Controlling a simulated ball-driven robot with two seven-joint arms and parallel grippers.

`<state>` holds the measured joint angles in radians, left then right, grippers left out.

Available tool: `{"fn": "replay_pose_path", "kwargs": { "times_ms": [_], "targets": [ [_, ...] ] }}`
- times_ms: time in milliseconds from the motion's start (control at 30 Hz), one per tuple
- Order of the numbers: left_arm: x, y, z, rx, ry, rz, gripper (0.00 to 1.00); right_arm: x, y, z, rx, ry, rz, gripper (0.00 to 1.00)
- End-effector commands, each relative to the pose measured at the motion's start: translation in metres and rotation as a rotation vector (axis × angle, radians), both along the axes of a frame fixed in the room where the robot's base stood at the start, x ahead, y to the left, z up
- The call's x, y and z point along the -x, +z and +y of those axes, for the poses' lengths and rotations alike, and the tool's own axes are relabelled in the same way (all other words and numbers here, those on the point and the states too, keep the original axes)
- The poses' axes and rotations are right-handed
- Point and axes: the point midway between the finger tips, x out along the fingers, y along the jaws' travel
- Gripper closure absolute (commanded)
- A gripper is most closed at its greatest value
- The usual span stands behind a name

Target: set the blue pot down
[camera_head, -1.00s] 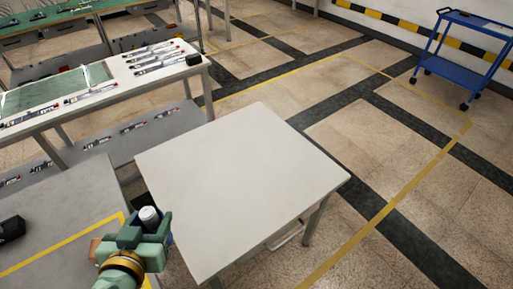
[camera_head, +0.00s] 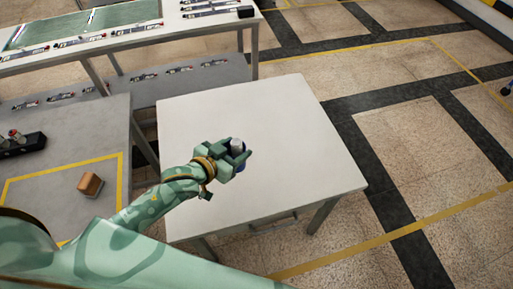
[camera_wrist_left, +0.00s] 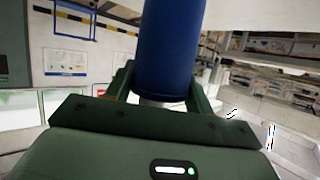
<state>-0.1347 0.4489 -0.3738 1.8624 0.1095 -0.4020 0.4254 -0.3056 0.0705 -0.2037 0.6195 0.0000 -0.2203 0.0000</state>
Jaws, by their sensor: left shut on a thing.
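The blue pot is a small cylinder with a whitish end. In the head view its pale top (camera_head: 237,145) shows between my left gripper's fingers, with a bit of blue below them. My left gripper (camera_head: 241,155) is shut on the pot over the white table (camera_head: 285,115). In the left wrist view the blue pot (camera_wrist_left: 170,50) stands large between the two dark green fingers. Whether the pot touches the tabletop or hangs above it, I cannot tell. My right gripper is not in view.
The white tabletop around the gripper is bare. At left a grey table (camera_head: 50,170) with a yellow outline holds a brown block (camera_head: 90,184) and a black rack (camera_head: 20,145). Behind stands a bench (camera_head: 130,40) with several printed strips. Open floor lies to the right.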

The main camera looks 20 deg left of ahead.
Motion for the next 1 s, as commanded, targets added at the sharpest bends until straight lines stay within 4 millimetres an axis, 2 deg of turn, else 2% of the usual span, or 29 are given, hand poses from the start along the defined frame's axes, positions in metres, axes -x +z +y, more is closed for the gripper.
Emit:
{"fn": "replay_pose_path", "kwargs": {
  "times_ms": [33, 200, 400, 667, 867, 1000],
  "targets": [
    [-0.012, -0.008, -0.005, 0.001, 0.001, -0.003, 0.69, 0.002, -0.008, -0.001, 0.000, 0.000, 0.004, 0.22],
    [-0.048, -0.029, -0.022, 0.001, 0.000, 0.000, 0.69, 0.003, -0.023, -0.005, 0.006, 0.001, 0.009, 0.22],
    [-0.072, -0.064, -0.034, 0.000, 0.001, 0.001, 0.69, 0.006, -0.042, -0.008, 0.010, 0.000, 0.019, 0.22],
    [-0.086, -0.079, -0.040, 0.001, 0.000, 0.000, 0.69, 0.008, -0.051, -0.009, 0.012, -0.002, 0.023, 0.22],
    [-0.087, -0.113, -0.041, 0.001, 0.001, 0.003, 0.69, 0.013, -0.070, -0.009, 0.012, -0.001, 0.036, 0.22],
    [-0.088, -0.111, -0.041, 0.000, 0.000, 0.000, 0.69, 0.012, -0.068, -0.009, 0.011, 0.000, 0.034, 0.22]
  ]
}}
